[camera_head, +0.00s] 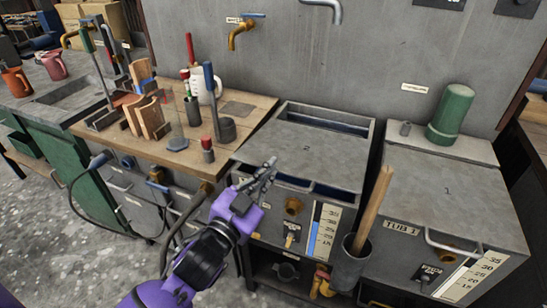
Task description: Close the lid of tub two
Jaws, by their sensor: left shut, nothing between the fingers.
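Tub two (368,140) is the grey metal tub in the middle. Its flat grey lid (310,148), marked 2, lies across the middle of the top. A dark bluish gap shows behind the lid, and narrower openings with blue show at its front edge. My left gripper (266,171) is shut and empty, at the front left corner of the lid. I cannot tell whether its fingertips touch the lid. My right gripper is out of view.
Tub one (403,228), with a closed-looking lid (450,192) and handle, stands to the right. A wooden pole stands in a dark cylinder (350,262) before the tubs. A wooden bench (255,108) with tools and a mug adjoins on the left. Taps hang from the wall above.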

